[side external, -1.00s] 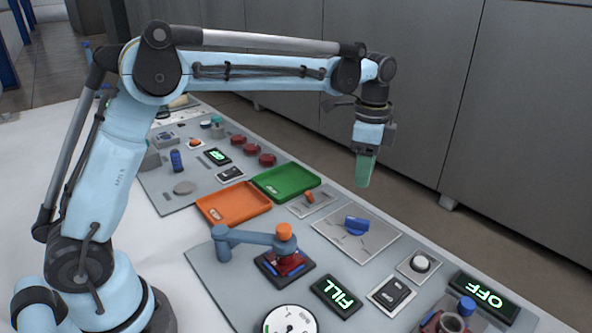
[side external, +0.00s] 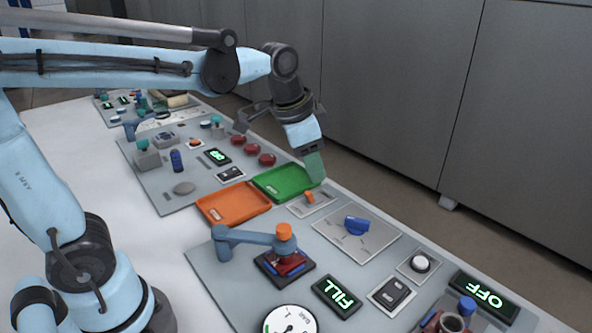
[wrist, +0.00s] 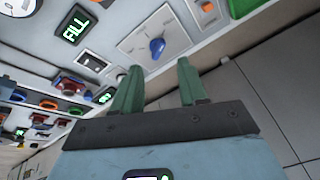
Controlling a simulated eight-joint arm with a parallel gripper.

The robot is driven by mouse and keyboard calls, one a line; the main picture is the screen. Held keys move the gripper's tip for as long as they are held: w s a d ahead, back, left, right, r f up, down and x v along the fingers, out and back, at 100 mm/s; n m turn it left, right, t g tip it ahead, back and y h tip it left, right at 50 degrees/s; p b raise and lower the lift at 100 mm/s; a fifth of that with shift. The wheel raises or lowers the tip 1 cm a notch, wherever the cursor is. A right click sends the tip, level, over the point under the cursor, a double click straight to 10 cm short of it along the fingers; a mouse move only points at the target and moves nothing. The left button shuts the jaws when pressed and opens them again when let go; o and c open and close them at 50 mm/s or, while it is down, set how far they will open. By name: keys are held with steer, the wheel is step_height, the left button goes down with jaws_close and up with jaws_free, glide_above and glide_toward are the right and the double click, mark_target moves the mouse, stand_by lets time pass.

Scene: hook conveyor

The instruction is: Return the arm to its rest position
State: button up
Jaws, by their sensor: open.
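My gripper (side external: 314,168) hangs at the end of the arm, tilted, at the far edge of the panel. In the side view its green fingertips overlap the right end of the green tray (side external: 287,184); I cannot tell how high above the panel they are. In the wrist view the two green fingers of my gripper (wrist: 157,84) stand apart with nothing between them. Beyond them the blue knob (wrist: 157,47) shows on its plate.
An orange tray (side external: 234,203) lies beside the green one. A blue pivoting arm with an orange cap (side external: 284,231), a gauge (side external: 290,321) and the lit FILL display (side external: 336,296) are nearer. Red buttons (side external: 251,148) stand farther back. Grey cabinets (side external: 390,90) stand behind the panel.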

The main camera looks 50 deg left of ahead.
steer(key=s+a+f+n+t, duration=0.2)
steer(key=s+f+n+t, duration=0.1)
steer(key=s, duration=0.5)
steer(key=shift+s+f+n, duration=0.35)
steer(key=shift+f+n, duration=0.55)
steer(key=shift+n, duration=0.3)
